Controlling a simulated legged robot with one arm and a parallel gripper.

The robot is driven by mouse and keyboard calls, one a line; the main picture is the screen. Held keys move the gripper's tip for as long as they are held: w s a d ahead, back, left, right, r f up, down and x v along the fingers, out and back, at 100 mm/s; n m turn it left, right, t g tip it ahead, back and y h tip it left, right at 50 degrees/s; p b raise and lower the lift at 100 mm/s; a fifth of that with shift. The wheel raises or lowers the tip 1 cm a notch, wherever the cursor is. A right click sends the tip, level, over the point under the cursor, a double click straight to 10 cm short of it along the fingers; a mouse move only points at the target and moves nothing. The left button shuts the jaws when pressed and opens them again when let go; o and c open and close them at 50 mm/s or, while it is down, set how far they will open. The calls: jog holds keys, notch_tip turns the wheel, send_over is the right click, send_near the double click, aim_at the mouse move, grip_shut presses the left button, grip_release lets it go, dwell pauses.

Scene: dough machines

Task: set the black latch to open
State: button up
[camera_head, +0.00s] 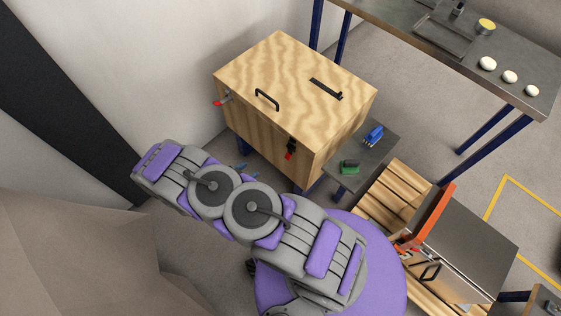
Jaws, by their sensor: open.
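The black latch (291,146) with a red lower end sits on the front face of a wooden box (258,127), near its right corner and just below the lid edge. It is small, and I cannot tell its setting. My grey and purple arm crosses in front of the box from the lower right to the left. My gripper (230,164) is mostly hidden behind the arm. Only small blue tips, apparently its fingers, show above the arm's edge. They are open, apart from the latch, below and to its left.
The box lid has a black handle (267,99) and a black slotted plate (326,88). A red-ended latch (222,101) is on the left side. A small grey table (375,163) with blue and green items stands close at right. A metal machine (470,240) is beyond.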

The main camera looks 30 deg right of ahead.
jog(key=s+d+h, duration=0.1)
jog(key=s+d, duration=0.1)
jog(key=s, duration=0.1)
jog(key=b, duration=0.3)
send_near(287, 156)
jog(key=shift+h, duration=0.3)
jog(key=x, duration=0.7)
jog(key=shift+s+a+f, duration=0.15)
jog(key=shift+s+f, duration=0.05)
jog(key=shift+f, duration=0.1)
jog(key=shift+b+x, duration=0.35)
jog(key=shift+x, duration=0.5)
jog(key=shift+w+r, duration=0.1)
jog(key=shift+c, duration=0.4)
grip_shut()
